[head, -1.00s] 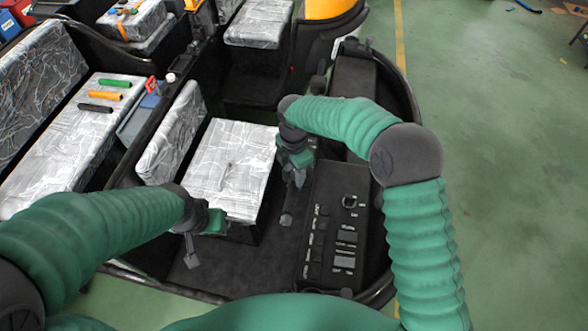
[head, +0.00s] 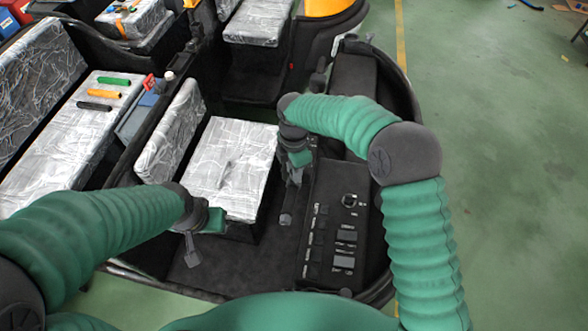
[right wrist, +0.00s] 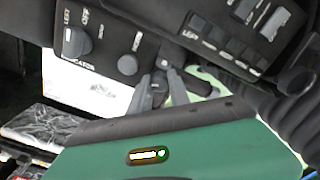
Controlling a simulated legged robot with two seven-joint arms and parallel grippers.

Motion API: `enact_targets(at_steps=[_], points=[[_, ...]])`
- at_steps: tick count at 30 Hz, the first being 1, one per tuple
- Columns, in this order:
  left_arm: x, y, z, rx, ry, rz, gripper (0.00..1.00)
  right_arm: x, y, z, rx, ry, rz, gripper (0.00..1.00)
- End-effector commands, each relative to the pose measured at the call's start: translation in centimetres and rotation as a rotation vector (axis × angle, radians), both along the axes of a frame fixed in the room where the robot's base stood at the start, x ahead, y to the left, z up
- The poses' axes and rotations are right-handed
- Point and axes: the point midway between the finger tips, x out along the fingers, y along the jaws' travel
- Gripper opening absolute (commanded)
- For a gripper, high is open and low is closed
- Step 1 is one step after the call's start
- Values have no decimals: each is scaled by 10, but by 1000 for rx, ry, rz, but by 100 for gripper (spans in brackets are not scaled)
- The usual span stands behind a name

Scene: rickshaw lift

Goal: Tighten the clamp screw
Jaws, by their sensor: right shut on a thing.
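My right gripper (head: 292,180) reaches down beside the black control panel (head: 322,262), between it and the plastic-wrapped seat. In the right wrist view my right gripper (right wrist: 165,85) is shut on a small dark part (right wrist: 158,87) near the panel's edge. That part is mostly hidden between the fingers, and I cannot tell whether it is the clamp screw. No clamp can be clearly made out in either view. My left gripper (head: 190,250) hangs low at the left, over the dark floor in front of the wrapped seat; its finger opening is too small to judge.
The wrapped seat (head: 232,165) stands between my arms. A long wrapped bench (head: 60,150) at the left carries a green grip (head: 114,81), an orange grip (head: 104,93) and a black grip (head: 94,106). The vehicle's dark rim encloses the panel. Green floor lies open at the right.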

Motion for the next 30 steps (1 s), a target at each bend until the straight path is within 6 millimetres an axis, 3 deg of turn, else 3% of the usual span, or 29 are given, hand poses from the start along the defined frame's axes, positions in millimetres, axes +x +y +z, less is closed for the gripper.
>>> enact_targets(at_steps=[30], points=[[0,0,-17,0,0,0,36,5,1,6,9,-15,-930,0]])
